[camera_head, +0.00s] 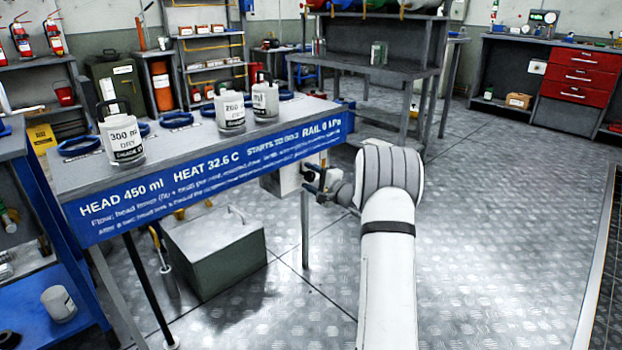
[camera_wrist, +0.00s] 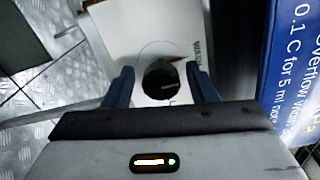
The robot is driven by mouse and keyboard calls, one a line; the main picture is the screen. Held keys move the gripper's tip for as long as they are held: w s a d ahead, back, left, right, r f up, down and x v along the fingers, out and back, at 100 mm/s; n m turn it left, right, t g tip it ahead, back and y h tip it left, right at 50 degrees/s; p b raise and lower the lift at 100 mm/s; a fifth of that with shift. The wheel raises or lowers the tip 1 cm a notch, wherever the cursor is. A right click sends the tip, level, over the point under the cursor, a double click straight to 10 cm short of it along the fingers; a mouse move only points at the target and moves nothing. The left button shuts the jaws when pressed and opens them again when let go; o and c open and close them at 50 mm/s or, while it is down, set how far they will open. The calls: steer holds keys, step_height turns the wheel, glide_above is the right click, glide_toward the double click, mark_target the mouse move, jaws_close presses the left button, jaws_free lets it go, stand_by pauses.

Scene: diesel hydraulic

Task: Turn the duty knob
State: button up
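A gap shows at the left finger; the right finger looks close to the knob's edge, contact unclear. In the head view the panel is a white box (camera_head: 285,180) below the bench's front edge, and my gripper (camera_head: 316,181) is at its right side; the knob is hidden there.
The bench (camera_head: 72,182) carries a blue text strip (camera_head: 200,183), close on the right in the wrist view. White canisters (camera_head: 122,138) and blue rings stand on top. A green-grey box (camera_head: 215,250) lies on the floor below. The floor to the right is clear.

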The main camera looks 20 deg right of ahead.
steer(key=shift+o, duration=0.4)
steer(key=p+v, duration=0.2)
steer(key=v, duration=0.5)
steer(key=shift+s+d+p, duration=0.15)
steer(key=shift+s+p, duration=0.15)
steer(key=shift+s, duration=0.05)
